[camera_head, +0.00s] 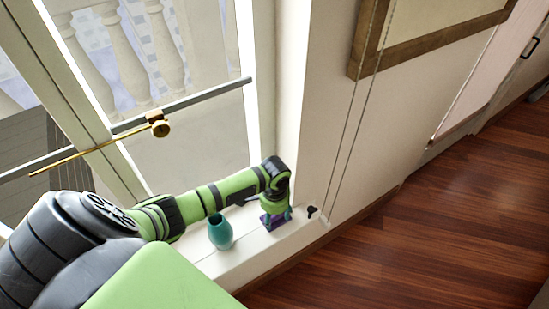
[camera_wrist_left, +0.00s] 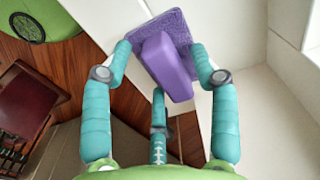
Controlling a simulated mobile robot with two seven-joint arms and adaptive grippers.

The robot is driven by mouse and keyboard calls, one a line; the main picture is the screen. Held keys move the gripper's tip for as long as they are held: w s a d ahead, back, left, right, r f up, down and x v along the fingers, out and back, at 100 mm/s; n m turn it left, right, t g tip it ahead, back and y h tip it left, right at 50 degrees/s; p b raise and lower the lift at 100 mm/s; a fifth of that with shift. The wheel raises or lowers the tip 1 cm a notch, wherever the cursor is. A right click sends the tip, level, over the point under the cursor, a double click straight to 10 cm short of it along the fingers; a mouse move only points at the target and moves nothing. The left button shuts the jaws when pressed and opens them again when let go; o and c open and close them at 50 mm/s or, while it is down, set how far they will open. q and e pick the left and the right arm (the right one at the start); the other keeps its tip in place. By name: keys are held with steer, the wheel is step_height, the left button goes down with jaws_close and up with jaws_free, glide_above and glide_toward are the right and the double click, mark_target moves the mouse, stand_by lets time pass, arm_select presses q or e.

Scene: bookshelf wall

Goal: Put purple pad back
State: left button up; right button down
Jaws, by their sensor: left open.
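The purple pad (camera_head: 268,223) is at the right end of the white window sill, mostly hidden beneath my left gripper (camera_head: 276,214). My right gripper is not in view.
A teal vase (camera_head: 220,232) stands on the sill (camera_head: 250,246), left of the gripper and close to my forearm. A small black object (camera_head: 312,210) is at the sill's right end. The window (camera_head: 200,150) and wall (camera_head: 335,130) border the sill. Wooden floor (camera_head: 430,230) is clear at right.

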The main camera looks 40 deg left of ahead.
arm_select(q)
step_height(320, 180, up, 12)
steer(key=p, duration=0.1)
steer(key=shift+f, duration=0.2)
stand_by(0.3)
